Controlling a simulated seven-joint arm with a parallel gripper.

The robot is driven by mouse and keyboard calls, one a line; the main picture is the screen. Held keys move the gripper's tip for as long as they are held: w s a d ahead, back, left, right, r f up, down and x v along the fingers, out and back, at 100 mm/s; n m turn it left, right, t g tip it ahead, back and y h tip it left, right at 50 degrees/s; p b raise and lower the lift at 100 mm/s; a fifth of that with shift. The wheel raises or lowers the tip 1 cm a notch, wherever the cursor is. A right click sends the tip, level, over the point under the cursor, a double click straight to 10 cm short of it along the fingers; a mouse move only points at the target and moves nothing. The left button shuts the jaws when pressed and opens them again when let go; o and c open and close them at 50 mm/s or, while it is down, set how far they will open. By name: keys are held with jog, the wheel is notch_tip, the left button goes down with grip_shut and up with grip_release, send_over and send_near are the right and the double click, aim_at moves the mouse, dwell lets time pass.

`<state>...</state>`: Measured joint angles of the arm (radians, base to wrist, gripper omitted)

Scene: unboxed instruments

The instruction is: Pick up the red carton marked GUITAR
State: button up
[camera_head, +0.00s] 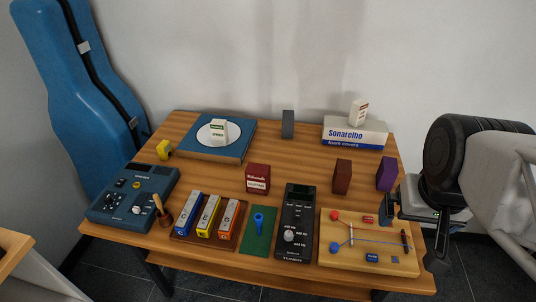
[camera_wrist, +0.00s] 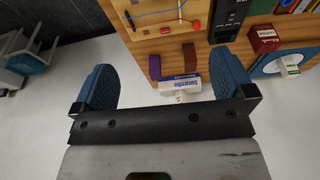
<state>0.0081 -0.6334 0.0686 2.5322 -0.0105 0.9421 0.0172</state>
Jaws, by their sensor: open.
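The red carton (camera_head: 258,178) stands upright near the middle of the wooden table, with a white label low on its front. Its print is too small to read surely. It also shows in the wrist view (camera_wrist: 264,38), at the upper right beyond one finger. My gripper (camera_wrist: 164,65) is open, with two blue fingers wide apart and nothing between them. In the head view my gripper is at the table's right edge, well to the right of the carton and partly hidden by my arm.
A plain dark red box (camera_head: 342,177) and a purple box (camera_head: 386,174) stand right of the carton. A white Sonarelho box (camera_head: 355,133) lies behind them. A black tuner (camera_head: 296,225) and a tray of colored boxes (camera_head: 207,222) are in front. Bare wood surrounds the carton.

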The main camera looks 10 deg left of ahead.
jog(key=c, duration=0.3)
jog(key=w+a+f+m+y, duration=0.4)
jog(key=w+a+f+m, duration=0.2)
jog(key=w+a, duration=0.3)
jog(key=w+a+f+m+g+y, duration=0.1)
jog(key=w+a+f+m+y, duration=0.4)
jog(key=w+a+f, duration=0.3)
jog(key=w+a+f+m+y, duration=0.4)
jog(key=w+a+f+m, duration=0.3)
jog(key=w+a, duration=0.3)
jog(key=shift+w+f+g+y, duration=0.1)
jog(key=shift+w+g+y, duration=0.1)
jog(key=shift+w, duration=0.85)
jog(key=shift+w+f+g+y, duration=0.1)
jog(key=shift+w+g+y, duration=0.1)
jog(key=shift+w, duration=0.85)
jog(key=shift+a, duration=0.15)
